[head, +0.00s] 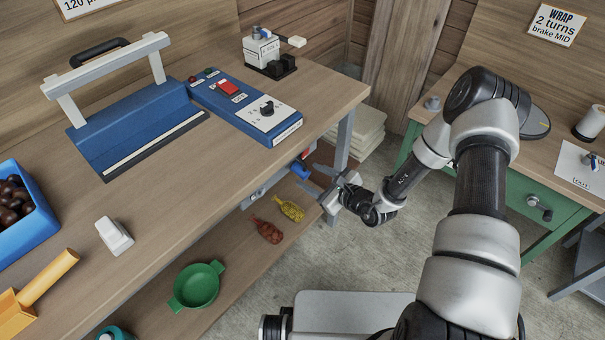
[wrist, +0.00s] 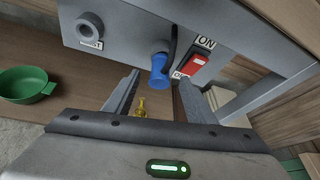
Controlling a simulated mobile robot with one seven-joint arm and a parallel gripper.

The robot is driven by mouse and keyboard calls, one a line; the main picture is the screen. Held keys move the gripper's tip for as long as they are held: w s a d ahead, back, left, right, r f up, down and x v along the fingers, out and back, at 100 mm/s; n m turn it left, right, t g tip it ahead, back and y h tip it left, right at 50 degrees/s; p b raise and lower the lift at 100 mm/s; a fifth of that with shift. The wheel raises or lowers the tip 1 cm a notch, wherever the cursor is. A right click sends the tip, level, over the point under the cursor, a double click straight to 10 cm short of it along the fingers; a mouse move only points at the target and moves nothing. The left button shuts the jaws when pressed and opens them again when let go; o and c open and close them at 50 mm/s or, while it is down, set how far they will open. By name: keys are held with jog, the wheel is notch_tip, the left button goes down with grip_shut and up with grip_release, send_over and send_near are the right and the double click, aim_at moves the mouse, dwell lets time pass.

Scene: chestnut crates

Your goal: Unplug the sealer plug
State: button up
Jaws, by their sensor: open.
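The blue plug (wrist: 160,70) sits in a grey power strip (wrist: 120,22) under the bench edge, with a dark cable beside it. It also shows in the head view (head: 299,170), partly behind my gripper. My gripper (head: 308,180) is open and empty. In the wrist view its two fingers (wrist: 157,88) stand on either side of the plug, with gaps on both sides; I cannot tell whether they reach level with it. The blue sealer (head: 140,125) with a white lever stands on the bench, its control box (head: 245,103) beside it.
A red switch (wrist: 197,65) marked ON is just right of the plug. An empty round socket (wrist: 90,26) is at left. A bench leg (head: 345,140) stands behind my gripper.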

aim_at(307, 175)
jog(key=shift+b+x, duration=0.35)
jog(key=shift+x, duration=2.4)
grip_shut()
jog(key=shift+s+d, duration=0.45)
jog(key=shift+d, duration=0.05)
